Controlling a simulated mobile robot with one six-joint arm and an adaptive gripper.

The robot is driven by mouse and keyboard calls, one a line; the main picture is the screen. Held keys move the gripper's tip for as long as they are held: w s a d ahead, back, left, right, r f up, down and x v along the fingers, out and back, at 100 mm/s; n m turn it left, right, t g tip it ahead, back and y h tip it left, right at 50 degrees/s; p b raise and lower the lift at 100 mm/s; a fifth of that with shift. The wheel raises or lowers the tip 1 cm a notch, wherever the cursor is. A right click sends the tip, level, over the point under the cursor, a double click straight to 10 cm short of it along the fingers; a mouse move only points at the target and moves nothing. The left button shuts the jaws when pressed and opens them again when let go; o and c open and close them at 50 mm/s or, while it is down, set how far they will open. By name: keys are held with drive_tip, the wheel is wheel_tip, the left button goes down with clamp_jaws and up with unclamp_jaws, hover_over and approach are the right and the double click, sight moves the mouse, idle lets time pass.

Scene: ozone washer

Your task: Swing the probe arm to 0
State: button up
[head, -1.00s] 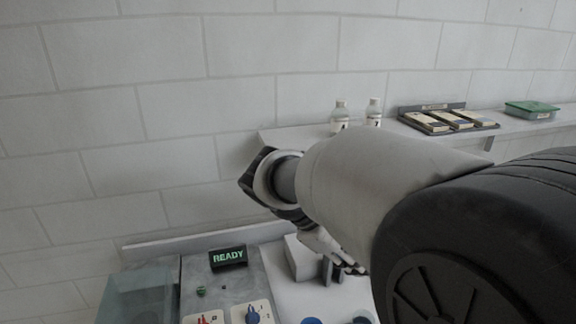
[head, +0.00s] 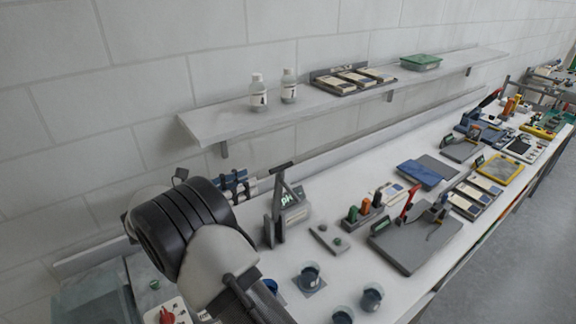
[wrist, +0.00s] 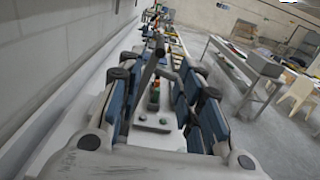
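The probe arm (head: 281,200) is a grey post on the bench with a slanted bar and a T-shaped handle on top. A small meter marked "pH" (head: 292,207) stands close beside it. My gripper (head: 236,181) shows partly behind my arm, just left of the probe arm. In the wrist view my gripper (wrist: 160,100) is open, with blue pads on both sides and nothing held between them. The probe arm (wrist: 151,68) appears ahead, between the fingers in the picture; no contact is visible. I cannot read any angle scale for it.
Beakers with dark liquid (head: 310,274) stand in front of the probe arm. A wall shelf (head: 215,123) with bottles runs above. A control panel (head: 150,294) is at the lower left.

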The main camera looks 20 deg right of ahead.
sight(288, 163)
drive_tip(key=w+d, duration=0.1)
drive_tip(key=d, duration=0.3)
drive_tip(key=w+d, duration=0.1)
drive_tip(key=d, duration=0.9)
drive_tip(key=shift+w+d+b, duration=0.15)
drive_tip(key=shift+w+b, duration=0.25)
drive_tip(key=shift+c, duration=0.4)
clamp_jaws()
